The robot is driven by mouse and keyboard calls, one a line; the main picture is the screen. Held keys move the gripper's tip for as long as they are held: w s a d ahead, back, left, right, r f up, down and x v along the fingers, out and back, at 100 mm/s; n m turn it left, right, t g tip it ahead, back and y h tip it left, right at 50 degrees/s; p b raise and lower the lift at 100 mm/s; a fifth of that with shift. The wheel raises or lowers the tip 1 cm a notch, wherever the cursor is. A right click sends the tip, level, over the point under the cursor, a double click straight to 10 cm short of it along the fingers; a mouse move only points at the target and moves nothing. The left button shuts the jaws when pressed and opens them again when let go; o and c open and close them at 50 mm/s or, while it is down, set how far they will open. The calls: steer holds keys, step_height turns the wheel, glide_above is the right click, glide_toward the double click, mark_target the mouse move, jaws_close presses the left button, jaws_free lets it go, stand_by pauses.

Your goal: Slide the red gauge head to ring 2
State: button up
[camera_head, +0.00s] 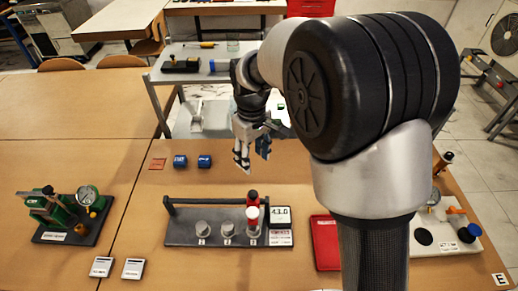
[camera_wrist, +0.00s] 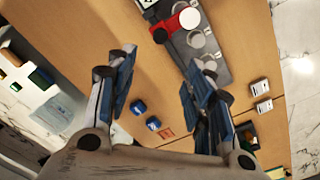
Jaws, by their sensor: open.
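The red gauge head (camera_head: 252,199) stands at the right end of a dark rig base (camera_head: 180,236), with a white round part at its front. It also shows near the top of the wrist view (camera_wrist: 171,28). Two grey round pieces stand left of it on the base, a left one (camera_head: 202,228) and a middle one (camera_head: 227,229). Small labels lie in front of the positions; their numbers are too small to read surely. My gripper (camera_head: 252,158) hangs behind and above the rig, apart from the gauge head. Its fingers (camera_wrist: 168,60) are spread and empty.
A dark rail (camera_head: 205,201) runs along the rig's back. A display (camera_head: 280,215) stands right of the head. A red tray (camera_head: 325,243) lies farther right, partly behind my arm. Two blue blocks (camera_head: 192,161) lie behind the rig. A green device (camera_head: 65,213) stands left.

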mark_target(253, 194)
step_height(253, 194, down, 18)
steer(key=b, duration=0.4)
steer(key=shift+w+a+f+b, duration=0.15)
steer(key=shift+b, duration=0.25)
steer(key=shift+c, duration=0.4)
jaws_close()
